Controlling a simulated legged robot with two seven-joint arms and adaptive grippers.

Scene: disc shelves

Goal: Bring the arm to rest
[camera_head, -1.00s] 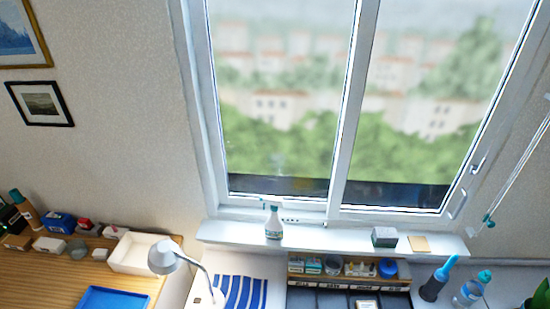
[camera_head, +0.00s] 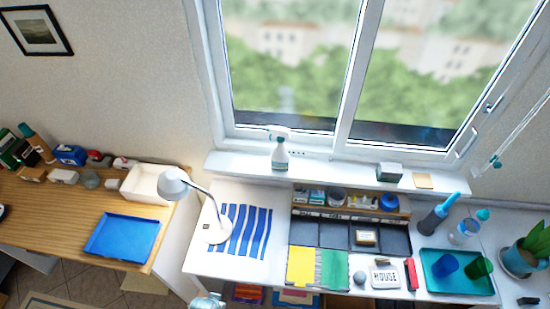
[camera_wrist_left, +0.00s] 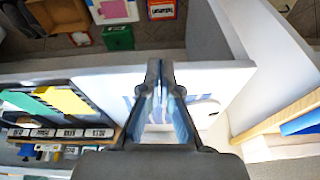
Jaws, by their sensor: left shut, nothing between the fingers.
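My left gripper (camera_wrist_left: 158,75) is shut and empty in the left wrist view. Its two dark fingers come together over the white desk (camera_wrist_left: 100,82), with the blue-striped sheet partly hidden behind them. In the head view, a pale rounded piece shows at the bottom edge, left of centre; I cannot tell if it is part of my left arm. The fingers do not show there. My right gripper is in neither view.
In the head view, a white lamp (camera_head: 174,185) stands beside the blue-striped sheet (camera_head: 243,231). A dark compartment tray (camera_head: 320,235), yellow and green pads, a teal tray (camera_head: 455,284) with cups and a plant (camera_head: 535,250) lie right. A wooden table (camera_head: 50,215) holds a blue tray (camera_head: 122,238).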

